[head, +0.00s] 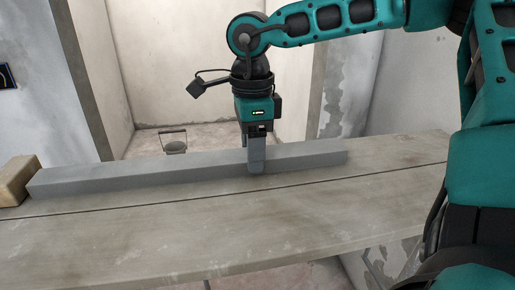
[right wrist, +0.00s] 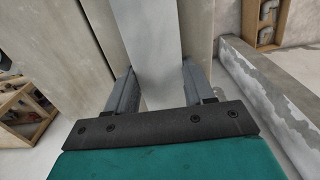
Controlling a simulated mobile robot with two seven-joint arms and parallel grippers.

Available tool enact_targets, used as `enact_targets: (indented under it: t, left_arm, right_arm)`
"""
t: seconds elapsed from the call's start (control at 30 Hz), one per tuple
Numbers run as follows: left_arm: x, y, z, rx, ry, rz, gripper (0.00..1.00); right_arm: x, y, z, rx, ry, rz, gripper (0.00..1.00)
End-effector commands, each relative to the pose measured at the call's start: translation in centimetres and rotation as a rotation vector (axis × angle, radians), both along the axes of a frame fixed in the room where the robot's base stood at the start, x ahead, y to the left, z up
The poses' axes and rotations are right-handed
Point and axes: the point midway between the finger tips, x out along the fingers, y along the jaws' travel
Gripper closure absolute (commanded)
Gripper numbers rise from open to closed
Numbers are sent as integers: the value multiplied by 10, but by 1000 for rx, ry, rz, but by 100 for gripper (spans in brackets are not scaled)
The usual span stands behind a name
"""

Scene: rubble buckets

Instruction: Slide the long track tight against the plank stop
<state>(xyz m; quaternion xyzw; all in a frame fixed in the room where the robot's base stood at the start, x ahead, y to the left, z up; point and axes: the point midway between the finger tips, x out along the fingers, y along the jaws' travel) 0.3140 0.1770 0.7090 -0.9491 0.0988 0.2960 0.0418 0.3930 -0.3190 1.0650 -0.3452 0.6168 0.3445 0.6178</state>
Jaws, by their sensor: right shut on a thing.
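The long track (head: 150,172) is a grey bar lying lengthwise along the workbench. It also shows in the right wrist view (right wrist: 148,40), running between the fingers. The plank stop (head: 16,180) is a tan wooden block at the far left of the bench. The track's left end is right at the block with no clear gap, but I cannot tell whether they touch. My right gripper (head: 256,165) points down and is shut on the track, right of its middle. Its two fingers stand on either side of the track in the right wrist view (right wrist: 157,70). My left gripper is not in view.
The bench (head: 230,225) is made of grey boards with a dark seam and is clear in front of the track. A bucket (head: 174,146) stands on the floor behind it. Worn walls rise beyond. Wooden shelving (right wrist: 20,112) shows in the right wrist view.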

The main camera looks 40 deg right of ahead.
Motion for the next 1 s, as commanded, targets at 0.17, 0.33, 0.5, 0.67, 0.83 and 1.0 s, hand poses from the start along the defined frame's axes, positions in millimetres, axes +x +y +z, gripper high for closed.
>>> enact_targets:
  t: [0.17,0.33,0.5,0.67,0.83,1.0]
  left_arm:
    - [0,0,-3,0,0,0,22]
    - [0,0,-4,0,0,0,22]
    - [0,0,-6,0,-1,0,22]
    - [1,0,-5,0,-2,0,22]
    - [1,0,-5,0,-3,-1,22]
    - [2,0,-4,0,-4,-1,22]
  right_arm:
    - [3,4,-1,-1,-1,-1,91]
    - [6,9,-1,0,0,-1,91]
    - [8,13,-2,-1,1,1,91]
    - [8,13,-1,1,1,0,91]
    - [8,13,-1,1,1,0,35]
    - [8,13,-1,1,1,0,19]
